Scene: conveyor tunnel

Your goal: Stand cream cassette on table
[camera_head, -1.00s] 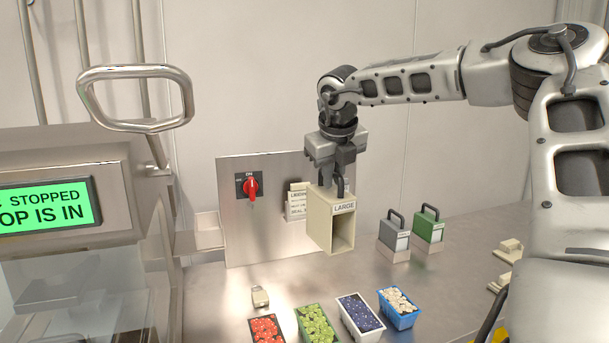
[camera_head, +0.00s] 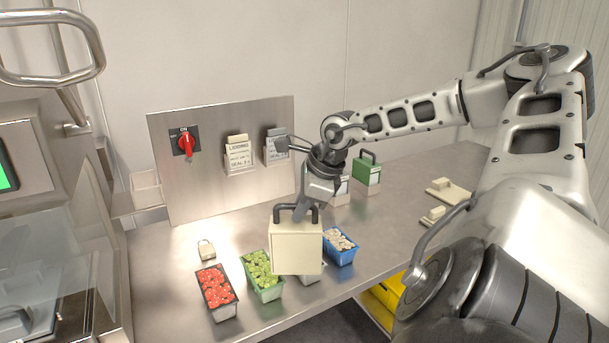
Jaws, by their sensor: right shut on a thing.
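The cream cassette (camera_head: 297,249) hangs upright from my right gripper (camera_head: 301,208), which is shut on its dark top handle. A broad plain face of it now shows, and its label is out of sight. It appears to be in the air above the steel table (camera_head: 408,207), in front of the fruit punnets; the exact gap below it cannot be told. My left gripper is not in view.
Punnets of red (camera_head: 216,291), green (camera_head: 262,274) and white (camera_head: 340,246) contents stand on the table; the cassette mostly hides another. A green cassette (camera_head: 367,170) stands behind my arm. A small padlock-like item (camera_head: 206,250) lies left. Flat cream pieces (camera_head: 447,191) lie right.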

